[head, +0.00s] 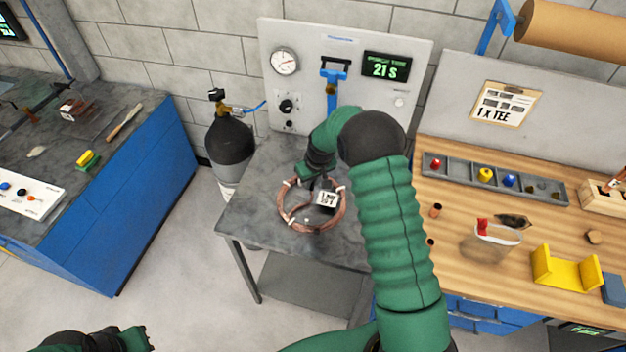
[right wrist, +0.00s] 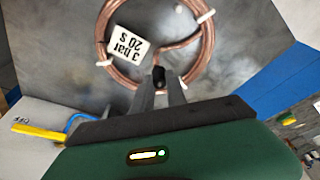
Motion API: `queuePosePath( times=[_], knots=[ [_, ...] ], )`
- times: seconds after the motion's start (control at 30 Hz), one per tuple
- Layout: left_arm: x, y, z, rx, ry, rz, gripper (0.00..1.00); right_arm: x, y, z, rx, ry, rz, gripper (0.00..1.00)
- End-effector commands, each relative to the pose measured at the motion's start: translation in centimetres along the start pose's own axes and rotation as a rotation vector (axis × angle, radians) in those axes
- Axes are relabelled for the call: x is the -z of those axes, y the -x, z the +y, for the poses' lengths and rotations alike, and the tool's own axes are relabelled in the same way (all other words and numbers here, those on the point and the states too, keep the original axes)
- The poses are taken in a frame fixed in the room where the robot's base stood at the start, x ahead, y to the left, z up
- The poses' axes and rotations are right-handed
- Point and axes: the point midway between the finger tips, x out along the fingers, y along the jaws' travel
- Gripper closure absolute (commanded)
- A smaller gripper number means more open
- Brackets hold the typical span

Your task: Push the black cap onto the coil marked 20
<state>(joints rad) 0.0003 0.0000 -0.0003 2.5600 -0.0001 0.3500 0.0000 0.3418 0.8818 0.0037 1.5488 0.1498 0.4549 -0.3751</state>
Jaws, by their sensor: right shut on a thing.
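The copper coil (head: 283,213) lies on the grey table, tied with white bands. It also shows in the right wrist view (right wrist: 103,58), with a white tag (right wrist: 128,44) reading "3 bar 20 s". My right gripper (head: 318,183) is low over the coil's back side. In the right wrist view its two fingers (right wrist: 165,88) are shut on the small black cap (right wrist: 158,75). The cap is at or very near the coil's inward-bent tube end; I cannot tell how far it is on. My left gripper (head: 136,339) is at the bottom left, far from the coil; its jaws are unclear.
Behind the grey table (head: 250,225) stands a panel (head: 345,35) with a gauge and a display reading 21 s. A dark gas cylinder (head: 229,140) stands left of it. The wooden bench (head: 460,215) at right holds a parts tray (head: 455,178) and a yellow holder (head: 566,272).

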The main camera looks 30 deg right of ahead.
Motion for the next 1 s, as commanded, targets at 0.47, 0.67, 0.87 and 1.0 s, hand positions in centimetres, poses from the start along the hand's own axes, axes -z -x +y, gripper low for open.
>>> queuePosePath(
  times=[0.47,0.67,0.87,1.0],
  knots=[
    [0.0,0.1,0.0,0.000,-0.001,0.000,1.00,0.0,0.1,-1.4,-0.012,0.006,0.004,1.00],
    [0.0,0.1,0.0,0.000,-0.001,0.000,1.00,-0.1,0.0,-1.4,-0.011,0.006,0.004,1.00],
    [-0.1,-0.3,0.0,0.000,0.000,0.000,1.00,-0.2,-0.5,-1.3,-0.010,0.005,0.003,1.00],
    [-0.1,-0.5,0.0,0.000,-0.001,0.000,1.00,-0.3,-0.8,-1.3,-0.010,0.005,0.003,1.00]
  ],
)
